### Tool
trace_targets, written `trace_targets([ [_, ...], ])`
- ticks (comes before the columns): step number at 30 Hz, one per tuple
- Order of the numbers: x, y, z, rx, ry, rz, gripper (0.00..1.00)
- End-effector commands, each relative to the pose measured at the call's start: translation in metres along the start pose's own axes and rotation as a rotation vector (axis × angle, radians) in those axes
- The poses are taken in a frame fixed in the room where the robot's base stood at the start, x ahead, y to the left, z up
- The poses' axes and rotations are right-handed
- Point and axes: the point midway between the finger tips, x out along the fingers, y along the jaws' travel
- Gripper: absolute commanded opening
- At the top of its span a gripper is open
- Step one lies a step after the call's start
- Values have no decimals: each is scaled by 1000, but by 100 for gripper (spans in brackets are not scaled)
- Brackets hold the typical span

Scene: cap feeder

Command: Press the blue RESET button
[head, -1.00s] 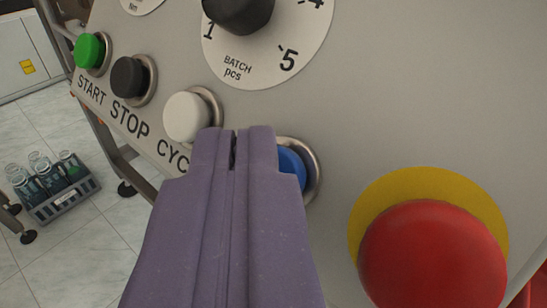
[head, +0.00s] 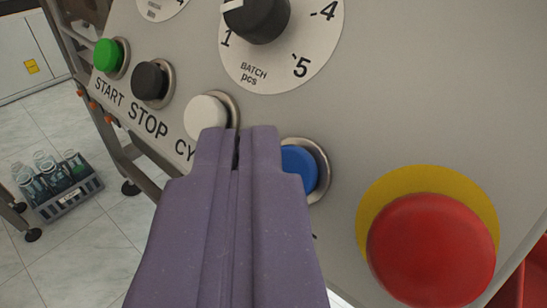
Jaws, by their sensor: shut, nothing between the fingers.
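The blue button (head: 301,168) sits in a metal ring on the grey control panel (head: 400,90), in the middle of the head view. Its left edge is partly hidden behind my gripper, and its label is covered. My purple gripper (head: 238,132) is shut and empty. Its fingertips appear just left of the blue button, between it and the white button (head: 206,116). I cannot tell whether the fingertips touch the panel.
A large red mushroom button (head: 432,250) on a yellow disc is to the right. The black STOP button (head: 149,80), green START button (head: 107,55) and BATCH knob (head: 258,18) are above left. A crate of bottles (head: 75,192) stands on the floor.

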Motion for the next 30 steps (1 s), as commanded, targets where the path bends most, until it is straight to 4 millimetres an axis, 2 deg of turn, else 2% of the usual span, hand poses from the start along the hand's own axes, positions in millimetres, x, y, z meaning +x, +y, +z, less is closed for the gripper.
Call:
trace_targets([
  [11, -3, -2, -3, -1, 1, 0, 0],
  [24, -32, -23, -24, 0, 1, 0, 0],
  [30, -36, -26, -26, -1, 1, 0, 0],
])
